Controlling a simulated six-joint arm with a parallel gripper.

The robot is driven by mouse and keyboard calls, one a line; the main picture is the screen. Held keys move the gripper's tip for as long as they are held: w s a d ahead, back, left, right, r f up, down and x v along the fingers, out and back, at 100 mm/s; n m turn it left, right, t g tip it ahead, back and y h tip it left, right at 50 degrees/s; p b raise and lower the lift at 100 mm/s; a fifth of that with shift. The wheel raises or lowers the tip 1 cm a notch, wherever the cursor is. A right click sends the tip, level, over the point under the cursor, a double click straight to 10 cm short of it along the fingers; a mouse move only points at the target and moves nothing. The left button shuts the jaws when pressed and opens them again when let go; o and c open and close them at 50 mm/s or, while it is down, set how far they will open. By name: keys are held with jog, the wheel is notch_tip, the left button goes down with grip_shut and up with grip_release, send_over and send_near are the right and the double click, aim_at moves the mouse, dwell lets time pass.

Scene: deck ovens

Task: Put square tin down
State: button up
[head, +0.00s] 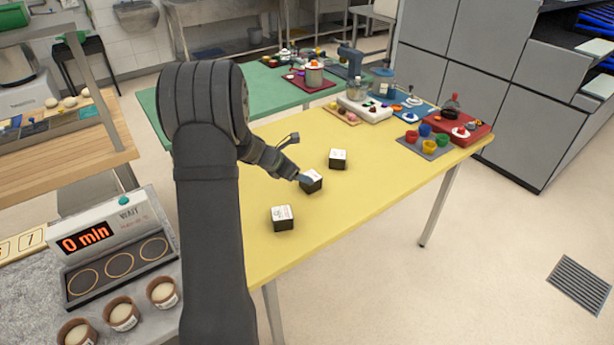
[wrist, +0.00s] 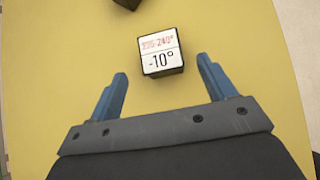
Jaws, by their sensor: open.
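No thing that I can surely call a square tin shows, and my gripper holds nothing. My gripper (wrist: 164,76) is open, its two blue fingers apart over the yellow table. In the wrist view a dark cube (wrist: 162,52) with a white top label reading "-10°" lies just ahead of the gap between the fingers. In the head view my gripper (head: 304,178) is at the middle one of three dark cubes (head: 314,183); whether it touches is unclear. The other cubes stand to the near left (head: 283,218) and far right (head: 338,159).
The yellow table (head: 370,185) is bare around the cubes. Small cups on a grey board (head: 428,144), a red tray (head: 470,133) and a white tray (head: 364,107) fill its far end. A "WAIT" timer panel (head: 112,250) with three round bowls stands lower left.

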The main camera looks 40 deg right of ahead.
aim_at(315, 174)
jog(key=shift+v, duration=1.55)
jog(key=x, duration=1.2)
notch_tip(315, 174, up, 2)
jog(key=shift+r, duration=0.75)
